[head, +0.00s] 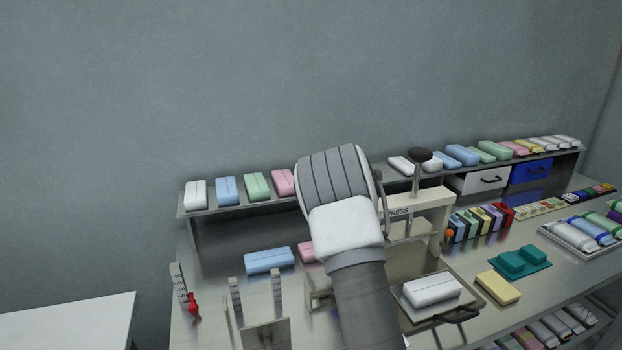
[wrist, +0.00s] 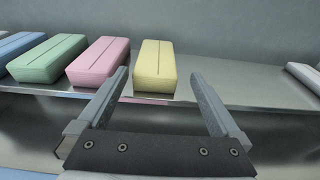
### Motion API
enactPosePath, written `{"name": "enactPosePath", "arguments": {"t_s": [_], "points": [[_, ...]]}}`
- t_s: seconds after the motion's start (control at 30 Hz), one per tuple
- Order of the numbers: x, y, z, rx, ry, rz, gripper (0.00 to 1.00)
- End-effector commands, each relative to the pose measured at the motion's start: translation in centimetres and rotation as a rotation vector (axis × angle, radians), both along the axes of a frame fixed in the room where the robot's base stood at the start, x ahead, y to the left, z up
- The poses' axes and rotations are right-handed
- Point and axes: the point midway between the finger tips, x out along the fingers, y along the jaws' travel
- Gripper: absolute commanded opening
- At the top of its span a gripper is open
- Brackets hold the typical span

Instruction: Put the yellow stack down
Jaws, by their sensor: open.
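The yellow stack (wrist: 154,66) sits upright on the upper shelf (wrist: 245,92) in the wrist view, with a groove along its top. My gripper (wrist: 160,76) is open, one finger towards each side of the stack, with clear space between the fingers and it. The stack seems to rest on the shelf by itself. In the head view my arm hides this stack and the gripper's fingers. A separate yellow block (head: 498,287) lies on the worktop at the right.
Pink (wrist: 98,62), green (wrist: 48,58) and blue stacks stand left of the yellow one. A white stack (wrist: 305,76) lies further right, past bare shelf. The press (head: 418,208) stands right of my arm, with a white stack (head: 431,290) in front of it.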

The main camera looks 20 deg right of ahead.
Motion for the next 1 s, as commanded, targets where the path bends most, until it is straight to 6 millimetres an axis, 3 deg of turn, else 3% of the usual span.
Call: {"name": "enactPosePath", "arguments": {"t_s": [0.2,0.47,0.8,1.0], "points": [[2.6,0.0,-0.4,0.001,0.000,-0.001,1.00],[3.8,0.1,-0.5,0.003,0.000,0.000,1.00],[7.5,0.5,-0.6,0.003,0.001,0.000,1.00],[8.5,0.5,-0.8,0.004,0.001,-0.002,1.00]]}}
